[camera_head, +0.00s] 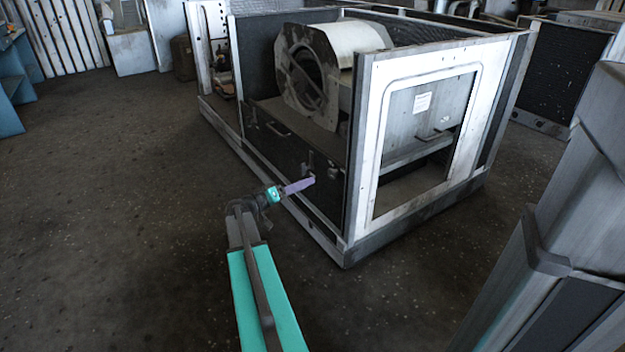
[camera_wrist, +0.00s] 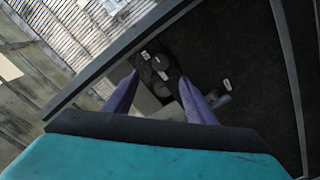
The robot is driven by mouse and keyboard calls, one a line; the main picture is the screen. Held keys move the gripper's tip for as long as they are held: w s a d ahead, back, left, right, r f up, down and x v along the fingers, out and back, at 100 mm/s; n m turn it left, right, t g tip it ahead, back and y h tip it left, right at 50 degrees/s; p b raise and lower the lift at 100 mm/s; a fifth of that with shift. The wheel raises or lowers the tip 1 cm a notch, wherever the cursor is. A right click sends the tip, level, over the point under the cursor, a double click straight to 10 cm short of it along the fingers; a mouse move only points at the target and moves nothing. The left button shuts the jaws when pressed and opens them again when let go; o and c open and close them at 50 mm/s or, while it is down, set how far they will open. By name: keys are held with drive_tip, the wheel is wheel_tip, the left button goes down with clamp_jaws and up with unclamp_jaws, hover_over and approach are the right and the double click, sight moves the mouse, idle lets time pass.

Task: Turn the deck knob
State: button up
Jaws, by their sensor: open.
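My gripper (camera_head: 302,185) reaches the dark side panel of the blower housing (camera_head: 357,150), near its front corner. In the wrist view its two purple fingers (camera_wrist: 158,77) are apart, with nothing seen held between them. A small dark, rounded fitting, probably the deck knob (camera_wrist: 160,62), shows on the black panel just beyond and between the fingertips. I cannot tell whether they touch it. In the head view small fittings (camera_head: 332,173) show by the fingertips, but the knob is not clear there.
Small pale tags (camera_wrist: 227,85) and a grey fitting (camera_wrist: 215,99) sit beside the right finger. A blower drum (camera_head: 345,45) stands inside the housing. A grey cabinet (camera_head: 585,190) stands at right. The floor (camera_head: 120,200) left of the housing is clear.

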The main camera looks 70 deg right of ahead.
drive_tip(key=shift+v, duration=1.35)
drive_tip(key=w+a+r+n+t+h+p, duration=0.1)
drive_tip(key=w+a+r+n+t+p, duration=0.15)
drive_tip(key=w+a+p, duration=0.8)
drive_tip(key=w+a+f+n+t+y+p, duration=0.15)
drive_tip(key=a+p, duration=0.25)
drive_tip(key=a, duration=0.4)
drive_tip(key=w+a+f+n+t+p, duration=0.1)
drive_tip(key=a+f+n+t+p, duration=0.2)
drive_tip(key=a, duration=0.4)
drive_tip(key=s+a+f+n+g+y+p, duration=0.1)
drive_tip(key=s+a+y+p, duration=0.3)
drive_tip(key=a, duration=1)
drive_tip(key=s+a+f+n+y+p, duration=0.4)
drive_tip(key=s+a, duration=0.6)
drive_tip(key=a, duration=0.3)
drive_tip(key=s+a+f+n+g+y+p, duration=0.1)
drive_tip(key=s+a+y+p, duration=0.4)
drive_tip(key=a, duration=0.9)
drive_tip(key=shift+s+a+f+n+g+y, duration=0.35)
drive_tip(key=shift+s+f+n+y, duration=0.5)
drive_tip(key=shift+s+n, duration=0.3)
